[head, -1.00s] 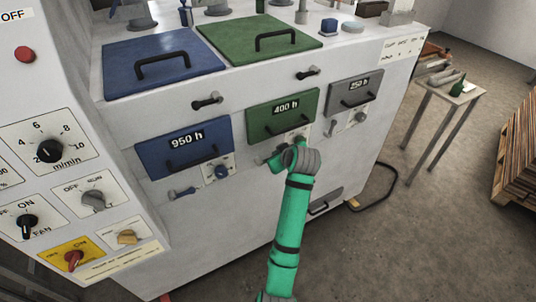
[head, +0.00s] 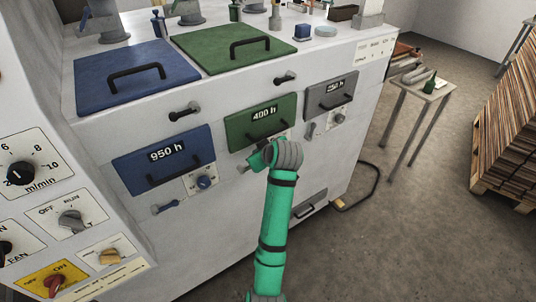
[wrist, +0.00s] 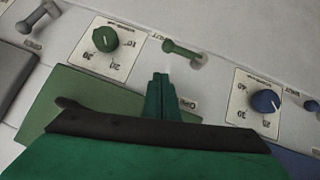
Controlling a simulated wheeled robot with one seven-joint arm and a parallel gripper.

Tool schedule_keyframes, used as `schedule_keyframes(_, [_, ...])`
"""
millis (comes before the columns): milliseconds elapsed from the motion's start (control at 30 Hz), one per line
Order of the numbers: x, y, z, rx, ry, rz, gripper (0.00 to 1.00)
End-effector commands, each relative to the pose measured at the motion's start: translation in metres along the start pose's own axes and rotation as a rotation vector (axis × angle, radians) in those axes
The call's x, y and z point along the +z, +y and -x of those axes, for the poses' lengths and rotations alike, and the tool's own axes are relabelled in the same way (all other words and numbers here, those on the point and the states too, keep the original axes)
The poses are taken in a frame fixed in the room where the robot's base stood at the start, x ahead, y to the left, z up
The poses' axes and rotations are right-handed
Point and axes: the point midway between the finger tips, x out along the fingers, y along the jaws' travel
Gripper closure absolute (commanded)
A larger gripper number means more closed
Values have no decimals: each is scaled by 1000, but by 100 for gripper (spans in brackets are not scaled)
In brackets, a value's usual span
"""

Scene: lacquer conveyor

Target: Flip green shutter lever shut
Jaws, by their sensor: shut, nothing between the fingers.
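The green shutter lever (wrist: 182,50) shows in the wrist view on the white machine face, between the green knob and the blue knob. Its handle points to the left from a round pivot at its right end. My gripper (wrist: 160,77) is shut and empty, its tips a little below the lever and apart from it in the picture. A partly covered label beside the fingers seems to start with "OPE". In the head view my green wrist (head: 265,155) is in front of the machine below the green "400 h" panel (head: 245,128) and hides my fingertips.
The green knob (wrist: 105,39) and blue knob (wrist: 265,101) flank the lever. A grey lever (wrist: 32,24) is at the upper left of the wrist view. In the head view, the blue "950 h" panel (head: 140,175) and grey panel (head: 320,102) have protruding handles.

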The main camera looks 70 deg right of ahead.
Motion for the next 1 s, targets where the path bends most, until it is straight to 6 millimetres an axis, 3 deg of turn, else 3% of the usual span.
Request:
schedule_keyframes(200, [3,4,48,5,-1,-3,100])
schedule_keyframes(400, [3,5,79,2,-1,-3,100])
schedule_keyframes(600, [3,6,92,2,-2,-3,100])
schedule_keyframes(1000, [3,6,93,1,-3,-3,100])
